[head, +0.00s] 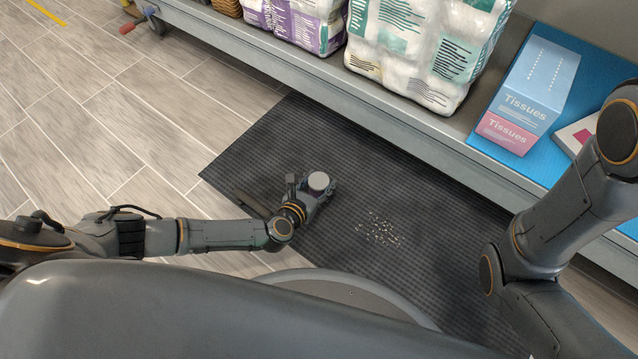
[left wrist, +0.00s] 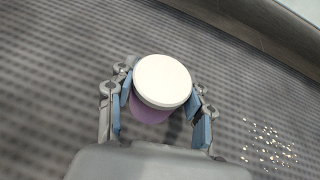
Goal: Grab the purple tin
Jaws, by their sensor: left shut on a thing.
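The purple tin (left wrist: 150,113) has a round white lid and shows between the fingers in the left wrist view. In the head view only its pale lid (head: 319,181) shows clearly, above the dark mat. My left gripper (head: 318,186) is shut on the tin, and in the left wrist view its blue finger pads (left wrist: 158,98) press both sides of it. The tin looks upright. I cannot tell whether its base touches the mat. My right arm comes in at the right of the head view, but its gripper is out of view.
A dark ribbed mat (head: 270,140) covers the floor, with scattered small pale bits (head: 378,230) right of the tin. A low shelf (head: 400,125) behind it holds wrapped white packs (head: 425,50) and tissue boxes (head: 528,85). Wood-look floor (head: 100,110) lies clear at left.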

